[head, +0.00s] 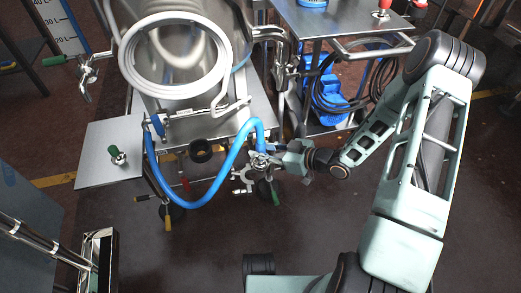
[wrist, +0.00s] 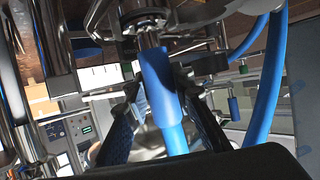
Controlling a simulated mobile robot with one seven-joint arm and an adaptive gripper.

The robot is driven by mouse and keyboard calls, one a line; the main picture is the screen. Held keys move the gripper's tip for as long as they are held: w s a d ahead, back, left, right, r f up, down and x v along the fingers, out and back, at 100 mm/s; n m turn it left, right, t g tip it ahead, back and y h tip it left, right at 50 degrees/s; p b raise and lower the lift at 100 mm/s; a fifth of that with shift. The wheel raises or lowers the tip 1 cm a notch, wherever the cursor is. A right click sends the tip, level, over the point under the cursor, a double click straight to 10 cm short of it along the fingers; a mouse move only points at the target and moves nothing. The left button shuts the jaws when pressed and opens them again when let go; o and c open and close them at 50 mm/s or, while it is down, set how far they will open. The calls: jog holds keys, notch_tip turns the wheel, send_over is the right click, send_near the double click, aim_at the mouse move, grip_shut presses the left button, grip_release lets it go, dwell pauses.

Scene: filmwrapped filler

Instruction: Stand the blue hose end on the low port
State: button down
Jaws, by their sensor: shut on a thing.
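The blue hose (head: 207,198) hangs in a loop from the steel vessel's front and rises to an arch beside my gripper (head: 272,158). In the wrist view the fingers (wrist: 165,120) are shut around a blue hose end (wrist: 158,80), one on each side. A round metal fitting (wrist: 146,25) lies in line with the hose end and appears to meet it. Whether the two are seated or only overlap in view cannot be told. In the head view, metal fittings (head: 258,160) cluster at the fingertips, with a green-handled valve (head: 275,193) below. I cannot tell which part is the low port.
The steel vessel (head: 172,85) with a coiled white hose stands behind. A cart (head: 335,18) with dark cable and a blue bin (head: 330,95) stands at right. Another blue hose length (wrist: 268,85) passes right in the wrist view.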

jog(key=shift+f, duration=0.2)
dwell(0.4)
jog(key=c, duration=1.6)
grip_release()
jog(key=shift+d, duration=0.1)
jog(key=v, duration=1.2)
